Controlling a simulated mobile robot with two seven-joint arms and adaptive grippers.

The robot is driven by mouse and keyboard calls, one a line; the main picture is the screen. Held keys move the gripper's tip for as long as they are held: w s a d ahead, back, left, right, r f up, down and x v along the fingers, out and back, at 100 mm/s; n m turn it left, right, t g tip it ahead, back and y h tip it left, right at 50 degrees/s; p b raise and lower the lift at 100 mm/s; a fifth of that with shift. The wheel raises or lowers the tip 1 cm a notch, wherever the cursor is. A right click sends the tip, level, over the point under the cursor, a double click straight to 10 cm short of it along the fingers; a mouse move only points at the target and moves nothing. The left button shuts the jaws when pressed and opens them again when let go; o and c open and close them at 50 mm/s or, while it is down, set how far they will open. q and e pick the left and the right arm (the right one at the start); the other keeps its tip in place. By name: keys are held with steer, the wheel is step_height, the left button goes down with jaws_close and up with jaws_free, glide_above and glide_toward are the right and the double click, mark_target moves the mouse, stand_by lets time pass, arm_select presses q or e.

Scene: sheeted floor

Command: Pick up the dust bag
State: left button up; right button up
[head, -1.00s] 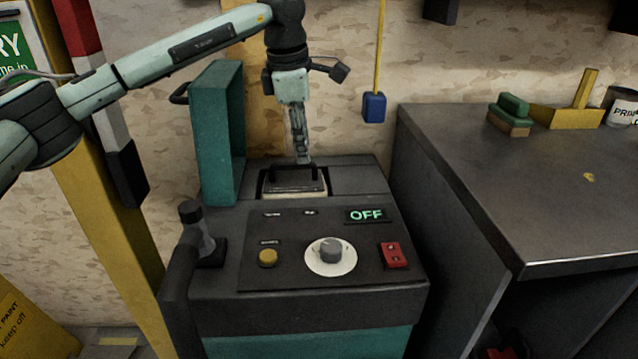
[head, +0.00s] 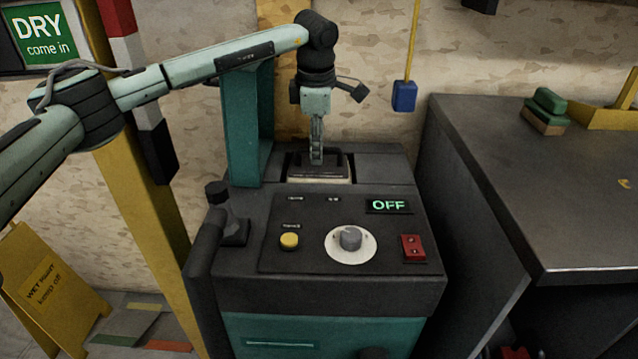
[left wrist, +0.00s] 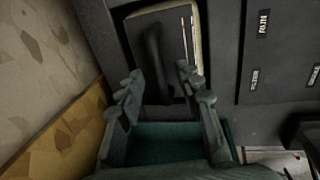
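The dust bag (head: 322,180) sits in the open bay at the back of the dark machine top. It shows a pale edge and a dark top with a black handle. In the left wrist view the dust bag (left wrist: 193,22) is just beyond the fingertips, its black handle running between them. My left gripper (head: 317,163) points down over the bay, close to the handle. In the left wrist view the left gripper (left wrist: 160,80) is open, fingers apart, with nothing clearly held. Whether a finger touches the handle cannot be told. My right gripper is not in view.
The machine's raised teal lid (head: 240,135) stands left of the bay, near my left arm. The control panel (head: 300,250) has a knob, buttons and an "OFF" display. A dark workbench (head: 500,190) stands right. A yellow post (head: 150,220) and wet-paint sign (head: 48,290) are left.

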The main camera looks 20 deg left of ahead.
arm_select(q)
steer(key=shift+c, duration=0.4)
jaws_close()
steer(key=shift+r, duration=0.1)
